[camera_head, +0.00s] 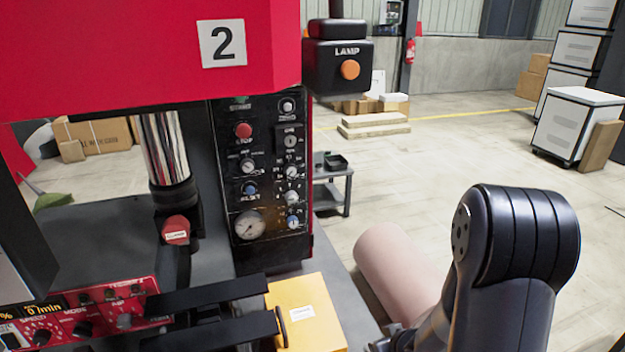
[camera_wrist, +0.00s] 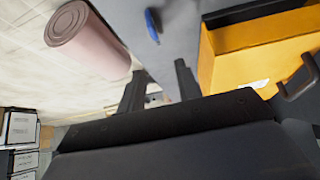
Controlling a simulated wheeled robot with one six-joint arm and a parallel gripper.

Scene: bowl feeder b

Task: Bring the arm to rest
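My gripper (camera_wrist: 160,82) shows in the wrist view as two dark fingers standing apart, with a gap between them and nothing visibly held. Part of my arm (camera_head: 515,240) rises at the lower right of the head view; my fingers cannot be made out there. The gripper is over the edge of a grey surface (camera_wrist: 185,35), between a pink roll (camera_wrist: 85,40) and a yellow box (camera_wrist: 230,55) with a dark handle.
The red machine (camera_head: 120,50) with its black control panel (camera_head: 262,165) fills the left of the head view. The yellow box (camera_head: 305,318) and two black bars (camera_head: 210,297) sit at its front. The pink roll (camera_head: 400,265) lies beside my arm. Open floor (camera_head: 470,150) lies behind.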

